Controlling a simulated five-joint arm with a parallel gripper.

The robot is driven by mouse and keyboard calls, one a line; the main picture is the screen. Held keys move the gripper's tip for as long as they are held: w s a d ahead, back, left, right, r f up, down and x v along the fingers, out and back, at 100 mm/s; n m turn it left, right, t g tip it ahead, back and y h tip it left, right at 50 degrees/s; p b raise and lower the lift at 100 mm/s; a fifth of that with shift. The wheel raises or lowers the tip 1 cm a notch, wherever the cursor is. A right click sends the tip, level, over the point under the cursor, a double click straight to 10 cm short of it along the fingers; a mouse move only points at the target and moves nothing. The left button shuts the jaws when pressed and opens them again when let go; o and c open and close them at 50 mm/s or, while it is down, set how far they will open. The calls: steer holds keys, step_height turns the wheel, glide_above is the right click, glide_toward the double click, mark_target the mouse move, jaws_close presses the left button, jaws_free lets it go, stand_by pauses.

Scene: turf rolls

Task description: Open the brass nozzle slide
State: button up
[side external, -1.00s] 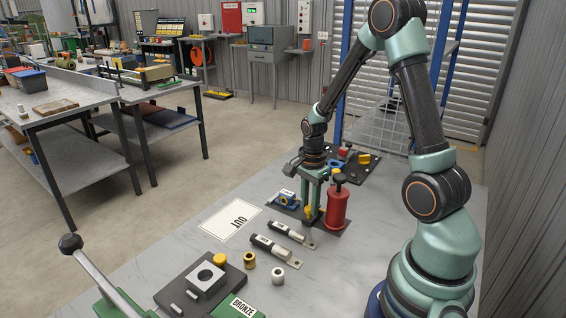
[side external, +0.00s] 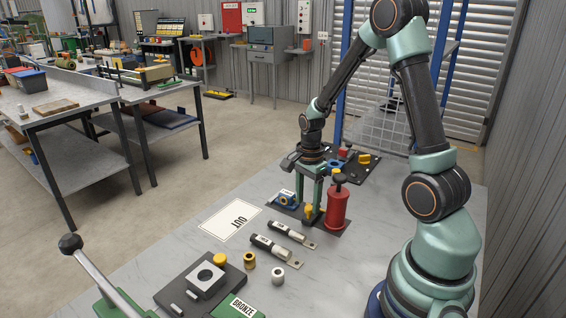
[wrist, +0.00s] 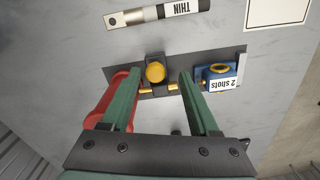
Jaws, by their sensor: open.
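My gripper (side external: 312,207) is open and points down over the dark plate beside the red cylinder (side external: 338,212). In the wrist view its two green fingers (wrist: 158,93) stand apart. A yellow knob (wrist: 155,72) on a dark block lies between and just beyond the fingertips. Short brass rod parts (wrist: 172,87) show on both sides of the block, near the fingertips; these look like the nozzle slide. I cannot tell whether a finger touches it. The red cylinder is partly hidden behind the left finger (wrist: 104,92). The yellow part also shows in the side view (side external: 308,211).
A blue part labelled "2 shots" (wrist: 224,84) sits right of the fingers. Labelled cylinders (side external: 270,247), an "OUT" card (side external: 230,219), and loose bushings (side external: 249,261) lie in front. A dark board with coloured parts (side external: 362,172) is behind.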

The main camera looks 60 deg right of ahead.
mark_target(307, 207)
step_height(307, 207, up, 11)
stand_by(0.4)
steer(key=shift+a+r, duration=0.1)
